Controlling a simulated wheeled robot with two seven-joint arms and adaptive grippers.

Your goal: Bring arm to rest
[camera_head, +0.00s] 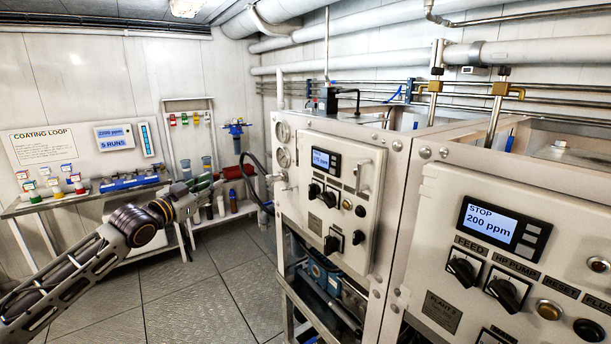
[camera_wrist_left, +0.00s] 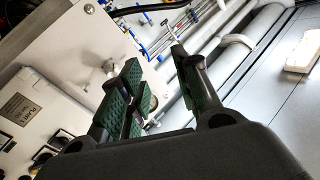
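My left arm comes in from the left in the head view, reaching over the floor towards the side of the back bench. My left gripper (camera_head: 217,187) is at its far end, small and partly blurred into the bottles behind it. In the left wrist view the gripper (camera_wrist_left: 160,85) shows two green-padded fingers standing apart, with nothing between them. Past the fingers are a white panel and pipes, apart from the gripper as far as I can tell. My right gripper is not in either view.
The near plant cabinet (camera_head: 530,250), its display reading STOP 200 ppm, fills the right. Another cabinet (camera_head: 350,190) with knobs and a handle stands left of it. A bench (camera_head: 40,206) with coloured-cap bottles is at the back left. Bare floor (camera_head: 200,305) lies between.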

